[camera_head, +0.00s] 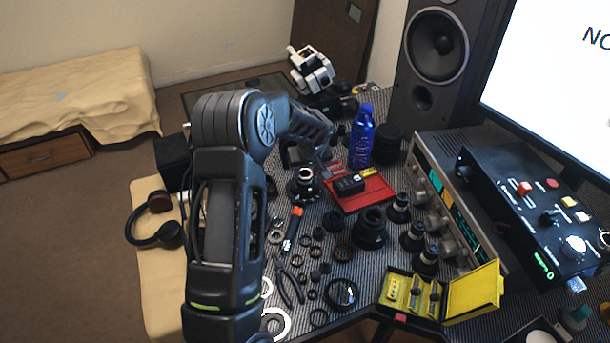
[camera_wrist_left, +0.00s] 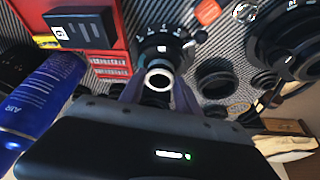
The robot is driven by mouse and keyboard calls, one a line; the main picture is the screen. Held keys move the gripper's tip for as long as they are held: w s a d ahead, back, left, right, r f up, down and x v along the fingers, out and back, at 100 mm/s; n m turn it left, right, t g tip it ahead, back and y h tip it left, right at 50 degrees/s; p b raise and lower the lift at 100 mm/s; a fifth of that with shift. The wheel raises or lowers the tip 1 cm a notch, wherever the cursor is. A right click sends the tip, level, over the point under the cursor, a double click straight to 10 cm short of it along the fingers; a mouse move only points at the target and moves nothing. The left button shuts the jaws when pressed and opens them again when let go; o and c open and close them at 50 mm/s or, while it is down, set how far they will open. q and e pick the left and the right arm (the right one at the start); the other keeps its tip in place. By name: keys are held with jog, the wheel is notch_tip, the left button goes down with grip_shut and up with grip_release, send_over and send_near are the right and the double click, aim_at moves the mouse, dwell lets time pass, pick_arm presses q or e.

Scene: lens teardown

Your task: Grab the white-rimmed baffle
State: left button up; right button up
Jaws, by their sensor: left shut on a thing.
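The white-rimmed baffle (camera_wrist_left: 159,77) is a small dark ring with a pale, shiny rim. In the left wrist view it sits between the fingertips of my left gripper (camera_wrist_left: 158,90), which is shut on it. A black lens body (camera_wrist_left: 147,50) is right behind it; I cannot tell whether the baffle touches it. In the head view the baffle (camera_head: 306,174) shows as a light ring at the top of the dark lens body (camera_head: 303,188). My left gripper (camera_head: 318,170) is there, partly hidden by its own arm. My right gripper is not in view.
A red tray (camera_head: 375,196) with a black box and a blue bottle (camera_head: 362,138) stand close by on the right. Several lenses and loose rings cover the mat in front. A yellow case (camera_head: 472,292) lies open at the front right.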

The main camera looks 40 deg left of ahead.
aim_at(306, 180)
pick_arm(q)
jog(key=c, duration=0.6)
jog(key=shift+c, duration=0.2)
notch_tip(306, 180, up, 10)
jog(key=b, duration=0.1)
jog(key=shift+b, duration=0.4)
jog(key=shift+d, duration=0.1)
